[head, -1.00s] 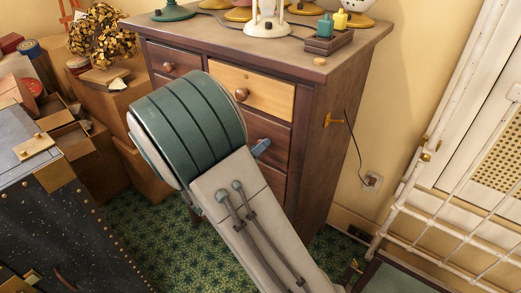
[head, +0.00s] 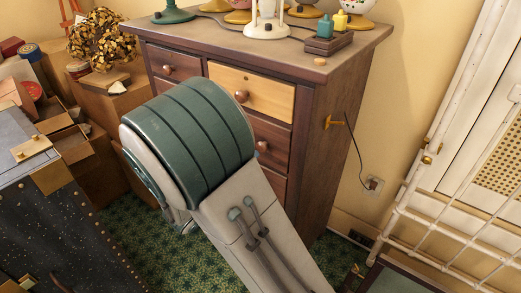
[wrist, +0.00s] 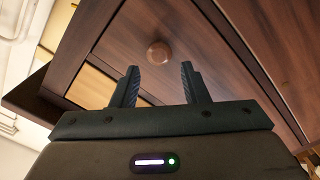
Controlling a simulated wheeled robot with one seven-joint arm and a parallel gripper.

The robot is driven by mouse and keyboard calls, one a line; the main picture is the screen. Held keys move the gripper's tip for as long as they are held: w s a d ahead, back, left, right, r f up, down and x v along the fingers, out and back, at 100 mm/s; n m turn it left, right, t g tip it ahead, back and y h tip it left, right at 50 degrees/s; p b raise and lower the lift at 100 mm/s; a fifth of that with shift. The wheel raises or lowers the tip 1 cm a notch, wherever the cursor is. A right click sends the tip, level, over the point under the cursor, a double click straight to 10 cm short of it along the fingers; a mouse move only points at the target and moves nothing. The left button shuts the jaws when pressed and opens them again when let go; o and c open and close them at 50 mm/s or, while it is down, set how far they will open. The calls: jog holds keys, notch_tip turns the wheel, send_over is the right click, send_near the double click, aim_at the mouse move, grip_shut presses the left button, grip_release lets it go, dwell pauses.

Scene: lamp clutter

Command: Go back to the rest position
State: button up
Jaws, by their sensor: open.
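My gripper (wrist: 159,86) shows in the wrist view with its two dark fingers apart and nothing between them. Beyond the fingers is the dark wood front of the dresser (wrist: 115,55), with a round wooden knob (wrist: 158,52) just above the fingertips in the picture. In the head view my green and pale arm covers the middle of the dresser (head: 325,140), and my gripper is hidden behind it.
The dresser top carries several lamps and a small tray (head: 328,42) with two little bottles. A dark speckled trunk (head: 60,215) and stacked boxes (head: 105,100) stand at the left. White rails (head: 440,225) stand at the right. Some green carpet (head: 135,225) is bare.

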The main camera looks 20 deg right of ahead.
jog(key=s+d+r+m+g+y+p, duration=0.25)
jog(key=s+d+g+y+p, duration=0.2)
jog(key=s+d+g, duration=0.7)
jog(key=s+a+r+n+t+y+p, duration=0.3)
jog(key=s+a+r+y+p, duration=0.1)
jog(key=s+a+r+y, duration=0.3)
jog(key=s+a+y, duration=0.1)
jog(key=a+y, duration=0.1)
jog(key=y, duration=0.1)
jog(key=shift+a+r+n+t, duration=0.35)
jog(key=shift+r, duration=0.05)
